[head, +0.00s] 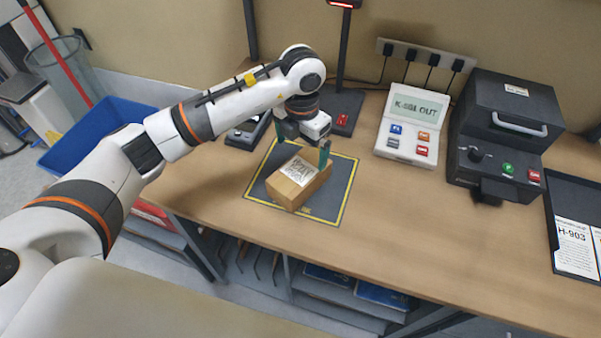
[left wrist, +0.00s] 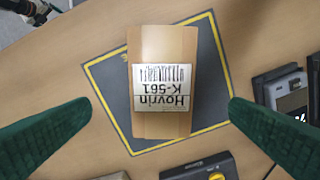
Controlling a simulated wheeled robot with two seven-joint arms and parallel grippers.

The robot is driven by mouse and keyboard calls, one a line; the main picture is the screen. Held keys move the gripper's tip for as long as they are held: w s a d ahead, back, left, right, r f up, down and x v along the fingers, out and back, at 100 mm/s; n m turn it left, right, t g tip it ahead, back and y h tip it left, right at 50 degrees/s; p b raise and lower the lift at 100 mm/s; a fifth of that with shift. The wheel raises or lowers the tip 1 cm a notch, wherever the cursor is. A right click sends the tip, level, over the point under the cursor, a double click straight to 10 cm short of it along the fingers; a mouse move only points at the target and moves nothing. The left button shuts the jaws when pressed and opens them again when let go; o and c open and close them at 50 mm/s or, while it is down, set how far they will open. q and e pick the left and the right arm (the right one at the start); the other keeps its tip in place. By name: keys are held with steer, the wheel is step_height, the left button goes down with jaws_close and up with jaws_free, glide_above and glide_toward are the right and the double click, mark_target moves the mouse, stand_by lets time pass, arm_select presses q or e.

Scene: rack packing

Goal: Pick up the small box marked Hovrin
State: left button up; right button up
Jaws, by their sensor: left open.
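The small box marked Hovrin (head: 297,184) is brown cardboard with a white label on top. It lies on a dark grey mat with a yellow border (head: 331,208) on the bench. In the left wrist view the box (left wrist: 162,122) shows its label, upside down, reading Hovrin K-561. My left gripper (head: 303,148) is open above the far end of the box. In the left wrist view its two green fingers (left wrist: 150,118) stand wide apart, one on each side of the box, with clear gaps. My right gripper is not in view.
A white keypad device (head: 411,122) and a dark machine with a handle (head: 503,135) stand right of the mat. A black stand (head: 343,122) is behind it. A dark tray with an H-903 card (head: 562,215) lies far right. The bench front is clear.

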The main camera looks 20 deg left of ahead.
mark_target(300, 170)
arm_select(q)
step_height(300, 170, down, 4)
steer(key=shift+f+p, duration=0.1)
steer(key=shift+p, duration=0.5)
steer(key=shift+f+p, duration=0.25)
steer(key=shift+p, duration=0.05)
steer(key=f+p, duration=0.1)
steer(key=f, duration=0.2)
steer(key=shift+s+a+f+p, duration=0.1)
steer(key=shift+a+f+p, duration=0.1)
steer(key=shift+f+p, duration=0.15)
steer(key=shift+f, duration=0.45)
steer(key=c, duration=1.2)
steer(key=shift+o, duration=0.2)
steer(key=shift+r, duration=0.2)
